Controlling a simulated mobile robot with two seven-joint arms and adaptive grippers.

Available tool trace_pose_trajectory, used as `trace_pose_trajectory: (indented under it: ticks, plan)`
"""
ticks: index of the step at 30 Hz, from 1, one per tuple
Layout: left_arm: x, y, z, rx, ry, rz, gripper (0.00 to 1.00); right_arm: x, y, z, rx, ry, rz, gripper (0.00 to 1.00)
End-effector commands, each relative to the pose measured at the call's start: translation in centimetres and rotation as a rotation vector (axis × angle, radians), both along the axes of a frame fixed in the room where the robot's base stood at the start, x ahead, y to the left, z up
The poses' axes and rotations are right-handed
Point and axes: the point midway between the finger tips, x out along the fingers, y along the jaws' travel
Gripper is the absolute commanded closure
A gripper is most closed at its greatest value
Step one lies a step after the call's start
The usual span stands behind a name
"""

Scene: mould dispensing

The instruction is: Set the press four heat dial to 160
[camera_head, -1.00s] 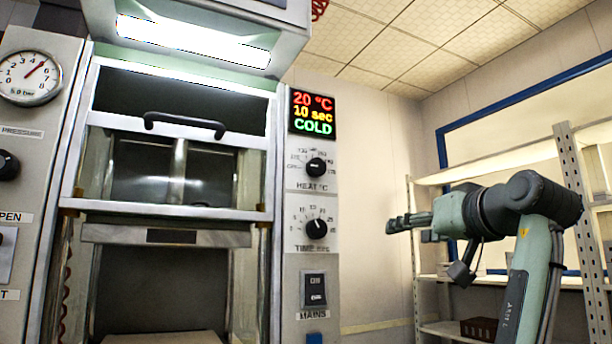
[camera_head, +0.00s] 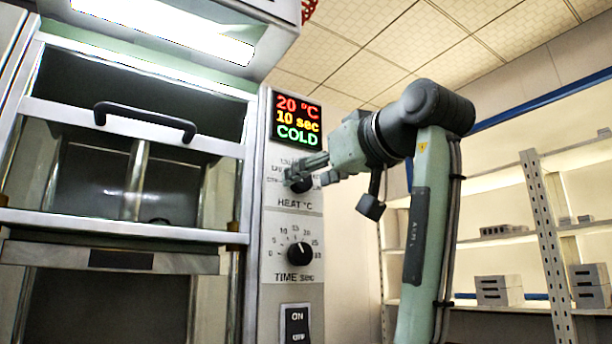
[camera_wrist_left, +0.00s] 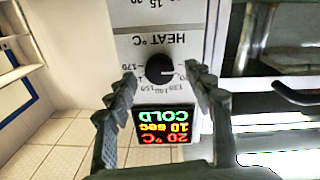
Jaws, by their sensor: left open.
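The heat dial (camera_head: 303,185) is a black knob on the press's grey control panel, under the display and above the HEAT °C label. My left gripper (camera_head: 292,176) is in front of it and partly hides the knob and its scale. In the left wrist view, which is upside down, the heat dial (camera_wrist_left: 160,68) shows between the two fingers of the open left gripper (camera_wrist_left: 162,73). I cannot tell whether the fingers touch it. A light mark on the knob points right there, but its exact setting is unclear. My right gripper is not in view.
The display (camera_head: 297,122) reads 20 °C, 10 sec, COLD. The time dial (camera_head: 300,254) is below the heat dial, with the mains switch (camera_head: 296,326) lower. The press door with its black handle (camera_head: 146,121) is left. Shelves (camera_head: 545,235) stand at the right.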

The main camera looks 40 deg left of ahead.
Motion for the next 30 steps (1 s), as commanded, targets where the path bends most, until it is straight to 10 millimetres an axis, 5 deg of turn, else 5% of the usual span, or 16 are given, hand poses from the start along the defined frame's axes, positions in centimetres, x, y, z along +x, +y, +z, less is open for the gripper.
trace_pose_trajectory:
  ticks: [14, 26, 30]
  plan:
    - [0.9, 1.9, 0.0, 0.001, 0.001, -0.001, 0.47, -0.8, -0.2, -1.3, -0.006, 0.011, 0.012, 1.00]
    - [0.9, 1.8, 0.0, 0.001, 0.001, -0.001, 0.96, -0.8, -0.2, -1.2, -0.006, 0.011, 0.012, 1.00]
    - [0.9, 1.8, 0.0, 0.002, 0.004, -0.001, 0.97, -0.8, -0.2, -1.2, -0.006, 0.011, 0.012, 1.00]
